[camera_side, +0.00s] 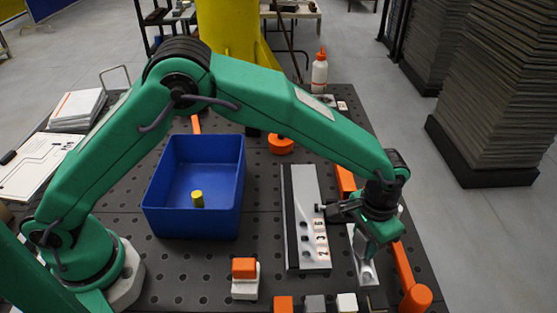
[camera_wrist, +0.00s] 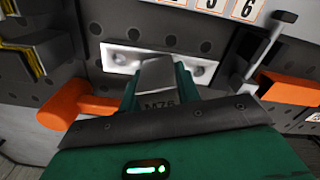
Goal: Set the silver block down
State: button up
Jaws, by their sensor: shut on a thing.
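My gripper (camera_side: 368,240) is at the right of the perforated table, pointing down. In the wrist view its green fingers (camera_wrist: 157,85) are shut on a silver block (camera_wrist: 157,72). The block is in front of a pale metal plate (camera_wrist: 117,58) with round recesses near its ends, and hides the plate's middle. The same plate (camera_side: 367,273) lies below my gripper in the side view. I cannot tell whether the block touches it. In the side view my gripper mostly hides the block.
A blue bin (camera_side: 190,222) holds a small yellow cylinder (camera_side: 197,199). Small blocks, including an orange one (camera_side: 284,304), line the front edge.

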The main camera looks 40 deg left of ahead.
jog(key=shift+f, duration=0.4)
jog(key=o, duration=1.1)
notch_tip(320, 180, up, 13)
jog(key=shift+f, duration=0.2)
jog(key=shift+r, duration=0.15)
